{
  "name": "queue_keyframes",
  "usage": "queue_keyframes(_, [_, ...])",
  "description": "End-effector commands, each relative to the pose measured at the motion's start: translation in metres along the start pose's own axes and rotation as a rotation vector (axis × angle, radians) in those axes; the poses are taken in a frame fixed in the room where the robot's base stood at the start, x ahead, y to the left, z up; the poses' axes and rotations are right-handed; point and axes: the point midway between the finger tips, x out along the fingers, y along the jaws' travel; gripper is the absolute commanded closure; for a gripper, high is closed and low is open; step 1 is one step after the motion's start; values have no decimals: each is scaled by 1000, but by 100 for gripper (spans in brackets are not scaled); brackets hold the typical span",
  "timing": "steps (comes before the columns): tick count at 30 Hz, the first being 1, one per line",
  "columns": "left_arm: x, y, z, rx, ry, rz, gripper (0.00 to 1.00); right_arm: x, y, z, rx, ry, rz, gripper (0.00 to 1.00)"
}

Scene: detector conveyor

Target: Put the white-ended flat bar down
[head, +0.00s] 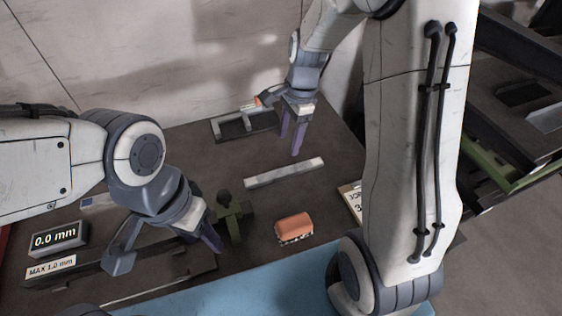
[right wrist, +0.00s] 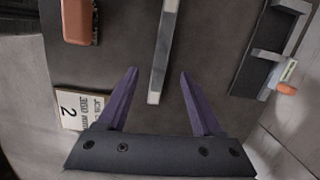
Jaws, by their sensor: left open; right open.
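The white-ended flat bar (head: 285,173) lies flat on the dark table in the head view, a grey strip with pale ends. It also shows in the right wrist view (right wrist: 164,47), with its near white end between and just beyond the fingertips. My right gripper (head: 297,150) is open and empty, beyond the bar's right part in the head view. It also shows open in the right wrist view (right wrist: 158,75). My left gripper (head: 170,260) is open at the table's left, over a long dark rail fixture (head: 75,278); part of its grip area is hidden.
An orange block (head: 294,228) sits in front of the bar, with a green fixture (head: 233,217) to its left. A grey bracket with an orange-tipped part (head: 243,124) stands at the back. A 0.0 mm display (head: 58,239) is at left. A printed card (head: 351,200) lies at right.

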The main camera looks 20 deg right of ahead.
Motion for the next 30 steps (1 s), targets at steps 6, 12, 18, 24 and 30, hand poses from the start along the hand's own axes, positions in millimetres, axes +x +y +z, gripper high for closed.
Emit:
queue_keyframes(6, [0, 0, 0, 0, 0, 0, 50, -29, 66, 109, -821, 23, 17, 33])
queue_keyframes(12, [0, 0, 0, 0, 0, 0, 50, -41, 157, 164, -1656, 34, 44, 33])
queue_keyframes(18, [0, 0, 0, 0, 0, 0, 50, -42, 200, 170, -2055, 36, 57, 33])
queue_keyframes(24, [0, 0, 0, 0, 0, 0, 50, -42, 203, 170, -2091, 35, 60, 33])
queue_keyframes(30, [0, 0, 0, 0, 0, 0, 50, -42, 202, 170, -2087, 35, 60, 33])
